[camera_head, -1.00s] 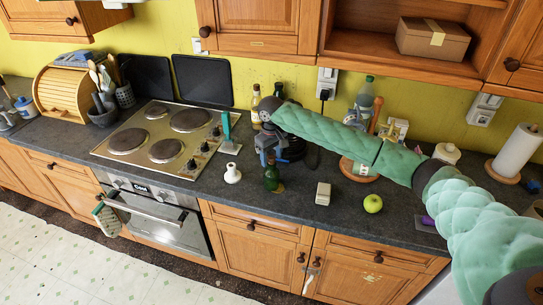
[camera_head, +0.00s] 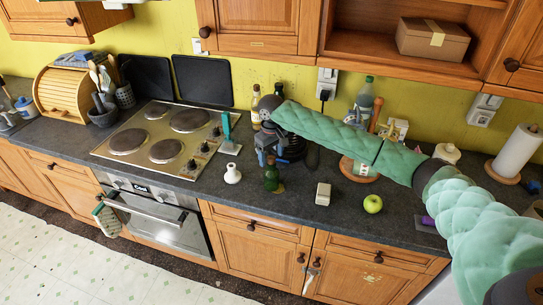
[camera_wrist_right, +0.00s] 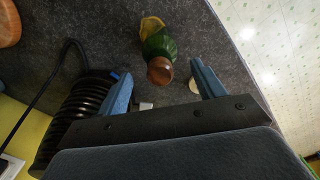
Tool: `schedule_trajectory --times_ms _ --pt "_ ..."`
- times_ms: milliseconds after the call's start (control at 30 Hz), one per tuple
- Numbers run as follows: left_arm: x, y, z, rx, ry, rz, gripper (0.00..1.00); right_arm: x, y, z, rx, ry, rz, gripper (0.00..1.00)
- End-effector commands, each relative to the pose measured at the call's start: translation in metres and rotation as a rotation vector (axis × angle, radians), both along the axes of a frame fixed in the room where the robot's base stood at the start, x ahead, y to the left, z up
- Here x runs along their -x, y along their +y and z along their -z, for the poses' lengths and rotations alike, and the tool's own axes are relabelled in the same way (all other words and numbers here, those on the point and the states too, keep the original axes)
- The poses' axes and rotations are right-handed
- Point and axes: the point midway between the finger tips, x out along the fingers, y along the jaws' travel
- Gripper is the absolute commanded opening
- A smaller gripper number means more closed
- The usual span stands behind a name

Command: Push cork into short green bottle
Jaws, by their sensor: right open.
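The short green bottle (camera_head: 271,180) stands upright near the counter's front edge in the head view. In the right wrist view the bottle (camera_wrist_right: 158,42) shows from above, with the brown cork (camera_wrist_right: 160,70) at its mouth. How deep the cork sits cannot be told. My right gripper (camera_wrist_right: 162,86) is open, its two blue fingers spread to either side of the cork, with visible gaps. In the head view the right gripper (camera_head: 268,158) is just above the bottle and hides its top. My left gripper is not in view.
A white vase (camera_head: 232,174) stands left of the bottle and a pale box (camera_head: 323,194) to its right. A green apple (camera_head: 372,204) lies farther right. A black ribbed object (camera_wrist_right: 82,112) is close to one finger in the wrist view. The hob (camera_head: 165,138) is left.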

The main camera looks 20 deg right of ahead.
Motion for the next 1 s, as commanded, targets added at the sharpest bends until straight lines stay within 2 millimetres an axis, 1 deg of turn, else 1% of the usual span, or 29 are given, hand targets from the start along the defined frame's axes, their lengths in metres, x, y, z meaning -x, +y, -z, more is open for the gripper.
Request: schedule_trajectory --times_ms 1000 --pt "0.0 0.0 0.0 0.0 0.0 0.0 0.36 0.0 0.0 -0.025 0.0 0.0 0.0 0.68"
